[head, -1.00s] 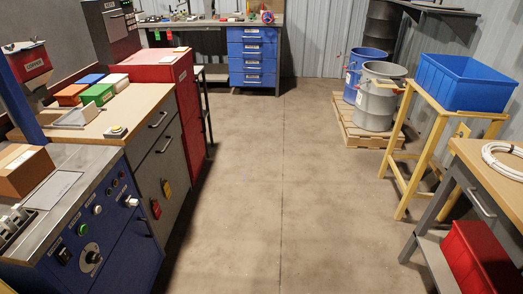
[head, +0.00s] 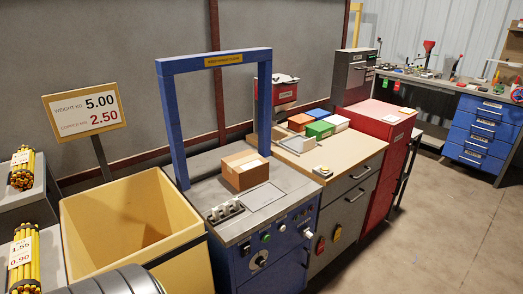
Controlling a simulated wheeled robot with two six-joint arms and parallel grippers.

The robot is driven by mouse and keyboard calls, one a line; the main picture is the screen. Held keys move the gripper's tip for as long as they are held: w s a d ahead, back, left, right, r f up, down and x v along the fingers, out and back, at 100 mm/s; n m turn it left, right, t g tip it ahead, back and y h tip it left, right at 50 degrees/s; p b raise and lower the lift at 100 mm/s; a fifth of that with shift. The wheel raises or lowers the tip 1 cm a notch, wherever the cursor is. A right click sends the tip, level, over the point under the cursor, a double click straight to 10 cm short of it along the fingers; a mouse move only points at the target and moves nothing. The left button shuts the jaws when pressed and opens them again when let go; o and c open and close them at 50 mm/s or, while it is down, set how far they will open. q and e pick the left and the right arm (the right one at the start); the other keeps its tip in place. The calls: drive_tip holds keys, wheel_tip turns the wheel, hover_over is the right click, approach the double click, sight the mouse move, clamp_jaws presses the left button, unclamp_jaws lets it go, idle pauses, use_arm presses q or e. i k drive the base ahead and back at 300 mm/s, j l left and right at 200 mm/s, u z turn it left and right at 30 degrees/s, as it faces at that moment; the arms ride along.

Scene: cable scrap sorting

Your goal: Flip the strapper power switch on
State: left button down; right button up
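The strapper (head: 236,232) is a blue machine with a grey metal top and a tall blue arch (head: 213,62) over it, left of the picture's middle. Its front control panel faces the aisle. On it I see a small black switch (head: 247,249) with a green part at the panel's left, a round dial (head: 260,260) below it, and a white knob (head: 308,234) at the right. The panel labels are too small to read, so I cannot tell the power switch's position. A brown box (head: 245,169) sits on top, under the arch. Neither gripper is in view.
A yellow bin (head: 130,215) stands left of the strapper, with a weight sign (head: 84,108) behind. A wooden-topped cabinet (head: 345,152) and a red cabinet (head: 377,114) stand to its right. The floor (head: 440,235) at the right is clear.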

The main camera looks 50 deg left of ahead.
sight(246, 250)
drive_tip(key=u, duration=1.65)
